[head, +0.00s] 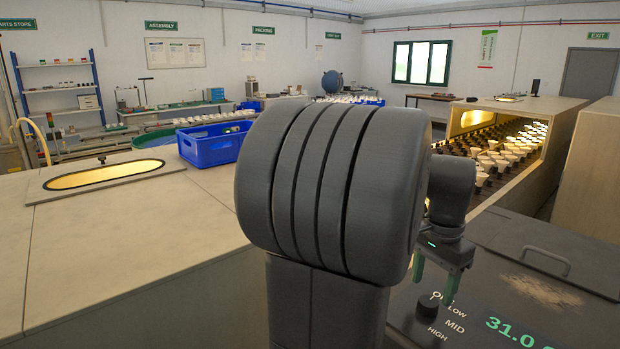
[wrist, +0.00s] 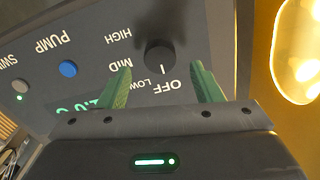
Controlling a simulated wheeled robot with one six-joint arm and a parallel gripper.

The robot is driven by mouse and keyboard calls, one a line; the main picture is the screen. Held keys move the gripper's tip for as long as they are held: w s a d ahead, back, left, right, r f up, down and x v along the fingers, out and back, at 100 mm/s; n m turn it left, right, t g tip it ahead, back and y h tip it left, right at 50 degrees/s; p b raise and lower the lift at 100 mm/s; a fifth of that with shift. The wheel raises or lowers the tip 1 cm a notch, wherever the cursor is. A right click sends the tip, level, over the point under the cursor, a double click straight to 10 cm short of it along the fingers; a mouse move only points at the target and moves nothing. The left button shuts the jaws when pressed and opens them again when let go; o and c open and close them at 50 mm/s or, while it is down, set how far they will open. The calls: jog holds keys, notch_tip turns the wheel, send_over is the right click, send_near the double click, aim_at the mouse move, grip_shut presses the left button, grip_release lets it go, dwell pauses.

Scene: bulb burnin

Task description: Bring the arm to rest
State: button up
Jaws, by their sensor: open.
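My gripper (head: 433,287) has green fingers and hangs over the dark control panel (head: 400,325) at the lower right of the head view. In the wrist view my gripper (wrist: 163,82) is open and empty, its fingers spread with a gap between them. A round black knob (wrist: 160,57) lies just beyond the fingertips, between them in the picture; it also shows below the fingers in the head view (head: 428,306). I cannot tell whether the fingers touch it. My arm's large grey links fill the middle of the head view and hide part of the panel.
A blue button (wrist: 68,69) and a grey button (wrist: 19,86) sit on the panel. A blue crate (head: 215,146) stands on the wooden top at left. Racks of white bulbs (head: 500,152) fill the lit chamber at right. A dark lid with a handle (head: 546,259) lies beside the panel.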

notch_tip(320, 180, up, 8)
dwell(0.4)
